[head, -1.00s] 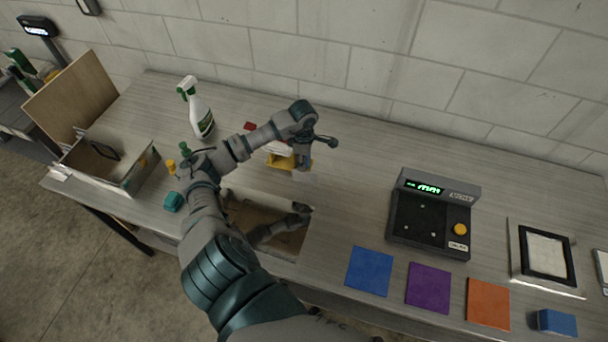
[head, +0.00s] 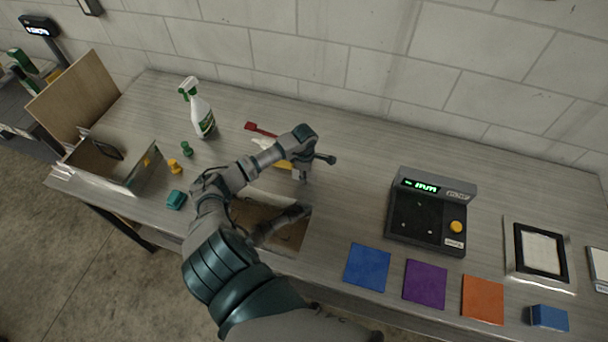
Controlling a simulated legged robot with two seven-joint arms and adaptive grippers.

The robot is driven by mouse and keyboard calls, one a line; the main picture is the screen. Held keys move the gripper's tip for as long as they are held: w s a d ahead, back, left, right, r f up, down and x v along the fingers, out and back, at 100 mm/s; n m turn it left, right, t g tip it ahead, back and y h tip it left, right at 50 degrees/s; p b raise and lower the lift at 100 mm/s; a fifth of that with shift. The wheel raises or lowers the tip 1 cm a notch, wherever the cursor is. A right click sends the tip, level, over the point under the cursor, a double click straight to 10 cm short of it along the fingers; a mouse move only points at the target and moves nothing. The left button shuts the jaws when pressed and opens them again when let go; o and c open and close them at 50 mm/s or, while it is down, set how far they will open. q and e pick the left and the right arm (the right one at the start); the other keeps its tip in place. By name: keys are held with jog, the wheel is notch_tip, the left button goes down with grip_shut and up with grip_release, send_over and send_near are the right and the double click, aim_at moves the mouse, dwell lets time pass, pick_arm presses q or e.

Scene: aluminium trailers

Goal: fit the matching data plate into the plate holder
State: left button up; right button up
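My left arm reaches in from the bottom, and its gripper (head: 302,177) points down over the middle of the table. The gripper is small and partly hidden by its own wrist, so I cannot tell whether it is open or shut. A yellow item (head: 284,164) shows just behind it, mostly covered by the arm. A black frame with a pale panel inside (head: 541,251) sits on a silvery plate at the right; I cannot tell if it is the plate holder. No data plate is clearly identifiable. My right gripper is out of view.
A black device (head: 428,215) with a green display stands right of centre. Blue (head: 367,267), purple (head: 424,284) and orange (head: 483,299) squares lie along the front. A spray bottle (head: 202,116), an open box (head: 130,178) and small pegs are left. The back right is clear.

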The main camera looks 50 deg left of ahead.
pick_arm(q)
grip_shut()
